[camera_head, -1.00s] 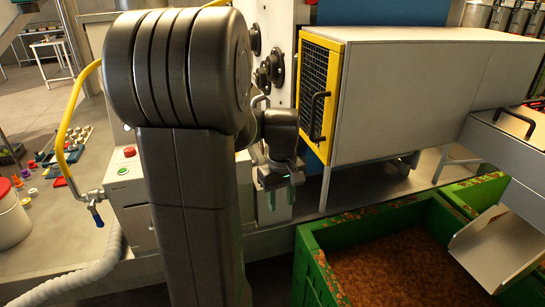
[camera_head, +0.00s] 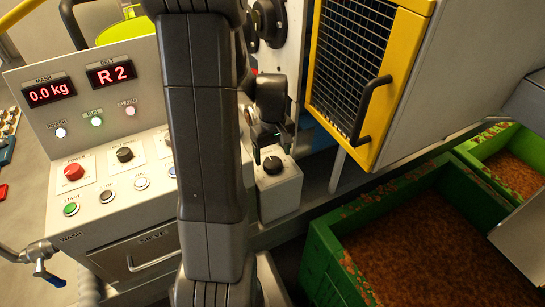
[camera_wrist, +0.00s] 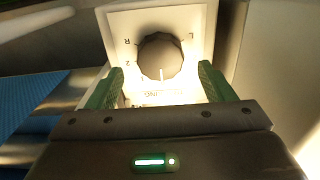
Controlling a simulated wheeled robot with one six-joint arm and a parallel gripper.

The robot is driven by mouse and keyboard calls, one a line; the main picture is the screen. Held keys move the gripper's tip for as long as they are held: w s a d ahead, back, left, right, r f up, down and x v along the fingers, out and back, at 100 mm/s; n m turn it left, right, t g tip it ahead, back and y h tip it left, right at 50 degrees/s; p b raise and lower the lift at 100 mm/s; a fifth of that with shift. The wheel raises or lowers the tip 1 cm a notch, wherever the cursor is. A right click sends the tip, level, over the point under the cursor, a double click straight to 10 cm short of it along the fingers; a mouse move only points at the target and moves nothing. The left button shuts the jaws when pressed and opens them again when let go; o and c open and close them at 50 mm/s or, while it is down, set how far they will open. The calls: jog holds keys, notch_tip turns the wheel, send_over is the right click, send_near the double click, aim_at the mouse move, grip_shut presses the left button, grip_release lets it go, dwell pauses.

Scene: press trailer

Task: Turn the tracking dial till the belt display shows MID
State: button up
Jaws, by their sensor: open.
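The tracking dial is a dark ribbed knob (camera_wrist: 161,56) on a white plate in the wrist view, with R, L and several marks around it. A white line on the knob points down in the picture, towards my gripper. In the head view the dial (camera_head: 272,165) sits on top of a small white box. My gripper (camera_wrist: 160,82) is open, its green fingers at either side of the dial's near edge, apart from the knob. In the head view my gripper (camera_head: 271,141) is just above the dial. The belt display (camera_head: 111,74) reads R 2 in red.
The control panel (camera_head: 130,160) stands left of my arm, with a mash display (camera_head: 49,92) reading 0.0 kg. A yellow-framed mesh door (camera_head: 350,65) with a dark handle is close on the right. A green crate (camera_head: 325,262) of brown pulp lies below right.

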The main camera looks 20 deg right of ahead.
aim_at(273, 162)
jog(key=shift+s+f, duration=0.15)
jog(key=shift+f, duration=1.35)
jog(key=c, duration=1)
jog(key=shift+o, duration=0.2)
